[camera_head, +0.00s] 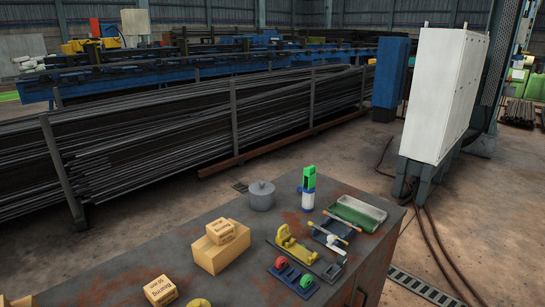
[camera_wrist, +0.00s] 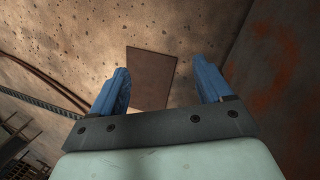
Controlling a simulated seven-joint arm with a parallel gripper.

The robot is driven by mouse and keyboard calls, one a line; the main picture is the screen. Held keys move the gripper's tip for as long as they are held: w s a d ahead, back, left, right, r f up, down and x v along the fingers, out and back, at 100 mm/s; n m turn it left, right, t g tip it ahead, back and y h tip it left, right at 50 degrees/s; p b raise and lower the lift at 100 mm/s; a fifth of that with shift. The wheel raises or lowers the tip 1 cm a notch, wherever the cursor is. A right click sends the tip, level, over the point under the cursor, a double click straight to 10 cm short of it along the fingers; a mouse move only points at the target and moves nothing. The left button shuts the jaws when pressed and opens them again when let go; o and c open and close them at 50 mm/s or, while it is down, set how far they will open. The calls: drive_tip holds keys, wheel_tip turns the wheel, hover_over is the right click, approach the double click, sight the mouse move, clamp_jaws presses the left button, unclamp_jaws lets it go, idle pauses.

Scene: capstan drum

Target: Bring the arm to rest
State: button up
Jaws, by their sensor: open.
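My gripper (camera_wrist: 160,64) shows in the wrist view, its two blue fingers spread wide with nothing between them. Beyond the fingers are brown speckled floor and a flat brown plate (camera_wrist: 151,78). A rust-marked grey surface (camera_wrist: 275,75) rises along the right of that view. My gripper and arm are not seen in the head view.
The bench also carries cardboard boxes (camera_head: 220,249), a green-and-white upright item (camera_head: 308,188), a green tray (camera_head: 358,212) and a tool with orange-tipped bars (camera_head: 330,236). A white cabinet (camera_head: 445,95) and racks of dark bars (camera_head: 180,135) stand beyond. Cables (camera_head: 425,235) lie on open floor.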

drive_tip(key=s+a+f+n+g+y, duration=0.1)
drive_tip(key=s+a+f+n+g, duration=0.1)
drive_tip(key=s+a, duration=0.5)
drive_tip(key=s+a+f+n+g+y, duration=0.1)
drive_tip(key=s+a, duration=0.5)
drive_tip(key=s, duration=0.9)
drive_tip(key=shift+a+f+n+g, duration=0.4)
drive_tip(key=shift+f+n+g, duration=0.35)
drive_tip(key=shift+n, duration=0.25)
drive_tip(key=shift+r, duration=0.1)
